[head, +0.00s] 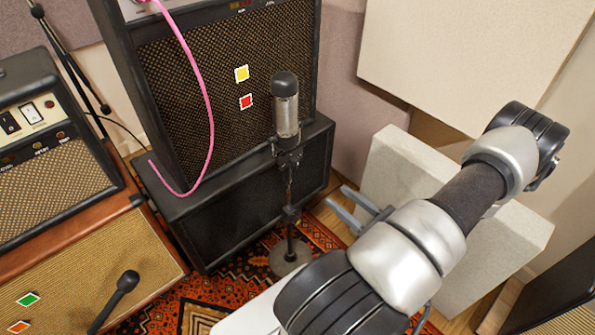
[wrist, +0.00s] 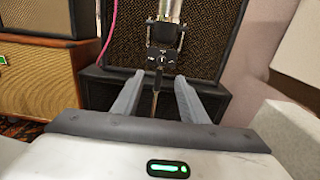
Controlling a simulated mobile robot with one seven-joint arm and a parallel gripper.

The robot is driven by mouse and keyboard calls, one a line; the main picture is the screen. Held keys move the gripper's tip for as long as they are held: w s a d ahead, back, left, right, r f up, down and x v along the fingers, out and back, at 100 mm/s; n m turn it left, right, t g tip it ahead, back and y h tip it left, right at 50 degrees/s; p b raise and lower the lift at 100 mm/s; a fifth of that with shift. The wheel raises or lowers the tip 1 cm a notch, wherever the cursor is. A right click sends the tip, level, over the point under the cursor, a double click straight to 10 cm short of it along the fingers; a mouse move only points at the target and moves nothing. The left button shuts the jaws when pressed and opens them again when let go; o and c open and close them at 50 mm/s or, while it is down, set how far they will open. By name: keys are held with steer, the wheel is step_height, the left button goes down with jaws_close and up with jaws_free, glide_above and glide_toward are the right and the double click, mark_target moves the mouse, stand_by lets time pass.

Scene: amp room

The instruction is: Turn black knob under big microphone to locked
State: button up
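The big microphone (head: 285,108) is a grey cylinder with a dark top, upright on a thin stand in front of the amp stack. Under it is a black mount (head: 287,153). In the wrist view, the lower end of the microphone (wrist: 170,10) shows above the mount (wrist: 164,36). The black knob (wrist: 160,61) seems to be the small part with white marks below the mount; its setting is too small to read. My gripper (head: 338,196) is open and empty, right of the stand. In the wrist view, its fingers (wrist: 158,77) point toward the knob, apart from it.
The stand's round base (head: 290,258) is on the patterned rug. A large amp (head: 230,75) on a black cabinet (head: 250,190) stands close behind, with a pink cable (head: 205,90). Pale panels (head: 440,185) are at the right. A smaller microphone (head: 127,282) is at front left.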

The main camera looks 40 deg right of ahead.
mark_target(298, 162)
steer(key=shift+h, duration=0.3)
steer(key=w, duration=0.5)
steer(key=w+b, duration=0.1)
steer(key=w, duration=0.5)
steer(key=w+a+b, duration=0.1)
steer(key=w, duration=0.5)
steer(key=shift+w+f, duration=0.1)
jaws_close()
